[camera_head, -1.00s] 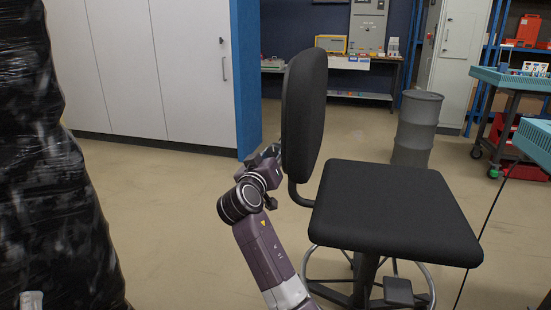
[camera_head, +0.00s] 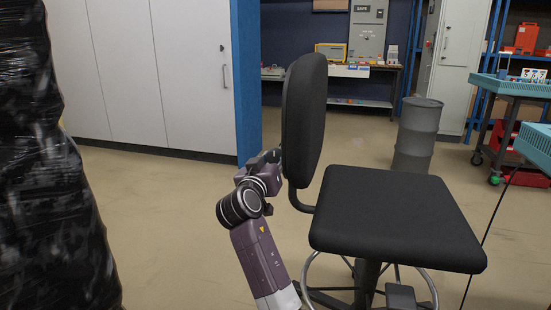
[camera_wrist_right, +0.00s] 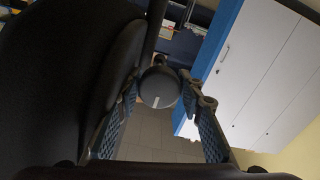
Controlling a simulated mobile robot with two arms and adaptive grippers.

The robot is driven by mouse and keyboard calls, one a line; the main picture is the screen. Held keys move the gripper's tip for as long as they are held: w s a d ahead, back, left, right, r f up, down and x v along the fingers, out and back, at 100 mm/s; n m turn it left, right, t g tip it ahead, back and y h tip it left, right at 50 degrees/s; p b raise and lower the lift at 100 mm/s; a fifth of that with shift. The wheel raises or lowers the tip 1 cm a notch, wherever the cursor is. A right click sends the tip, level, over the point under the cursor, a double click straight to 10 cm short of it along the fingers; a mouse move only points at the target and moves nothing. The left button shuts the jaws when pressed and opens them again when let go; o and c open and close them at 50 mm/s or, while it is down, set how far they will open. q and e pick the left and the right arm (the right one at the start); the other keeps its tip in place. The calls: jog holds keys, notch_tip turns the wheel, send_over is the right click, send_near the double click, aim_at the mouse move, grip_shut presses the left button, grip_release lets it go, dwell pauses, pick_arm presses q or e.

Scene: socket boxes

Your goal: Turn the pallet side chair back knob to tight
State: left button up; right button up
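The black chair (camera_head: 395,215) stands at the centre right with its backrest (camera_head: 305,115) upright. My right gripper (camera_head: 272,158) is at the rear of the backrest, and its fingertips are mostly hidden in the head view. In the right wrist view a round dark knob (camera_wrist_right: 160,88) with a short pale mark sits between the two finger pads. The pale mark points roughly downward in that view. My left gripper is not in view.
A black wrapped pallet load (camera_head: 50,180) stands at the left. A grey barrel (camera_head: 417,135) stands behind the chair, and a teal-topped cart (camera_head: 510,85) is at the right. White cabinets (camera_head: 150,75) line the back left. Floor is clear left of my arm.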

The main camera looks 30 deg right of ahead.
jog(key=o, duration=0.3)
